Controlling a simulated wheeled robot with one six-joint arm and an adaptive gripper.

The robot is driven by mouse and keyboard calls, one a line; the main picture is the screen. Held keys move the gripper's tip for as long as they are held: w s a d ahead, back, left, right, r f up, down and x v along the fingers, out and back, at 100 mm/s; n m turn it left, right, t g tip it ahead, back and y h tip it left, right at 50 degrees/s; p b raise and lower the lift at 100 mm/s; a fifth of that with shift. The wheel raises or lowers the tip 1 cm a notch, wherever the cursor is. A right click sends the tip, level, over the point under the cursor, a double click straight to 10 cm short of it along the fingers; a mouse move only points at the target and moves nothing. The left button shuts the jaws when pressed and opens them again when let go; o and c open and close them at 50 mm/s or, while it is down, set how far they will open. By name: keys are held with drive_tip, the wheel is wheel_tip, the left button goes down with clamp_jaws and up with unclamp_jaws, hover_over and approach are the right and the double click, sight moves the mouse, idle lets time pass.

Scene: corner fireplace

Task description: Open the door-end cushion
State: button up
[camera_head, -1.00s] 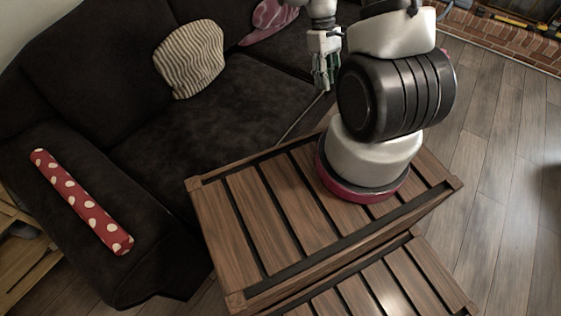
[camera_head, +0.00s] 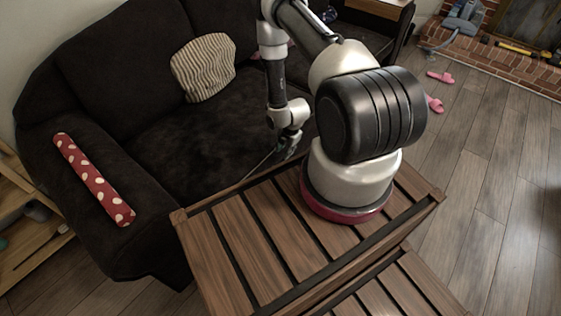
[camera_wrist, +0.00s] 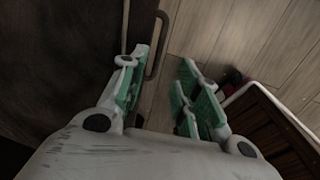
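The dark sofa has a broad seat cushion (camera_head: 185,140) in the head view; it lies flat. I cannot tell which cushion is the door-end one. My gripper (camera_head: 285,150) hangs low at the cushion's front right edge. In the wrist view my gripper (camera_wrist: 166,62) is open, with green-padded fingers apart and nothing held. A dark bar handle (camera_wrist: 160,42) stands at the edge of the dark sofa surface (camera_wrist: 65,60). It lies just past the fingertips, nearer the left finger, with no clear contact. In the head view my arm hides the sofa's right part.
A striped pillow (camera_head: 203,67) leans on the sofa back. A red polka-dot bolster (camera_head: 93,180) lies on the left armrest. Pink slippers (camera_head: 440,77) lie on the open wood floor (camera_head: 490,170) at right, before the brick hearth (camera_head: 520,65).

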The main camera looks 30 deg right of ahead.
drive_tip(key=shift+n, duration=0.4)
drive_tip(key=f, duration=0.2)
drive_tip(key=w+f, duration=0.1)
drive_tip(key=f, duration=0.4)
drive_tip(key=shift+w+a+f, duration=0.25)
drive_tip(key=shift+w+f, duration=0.05)
clamp_jaws()
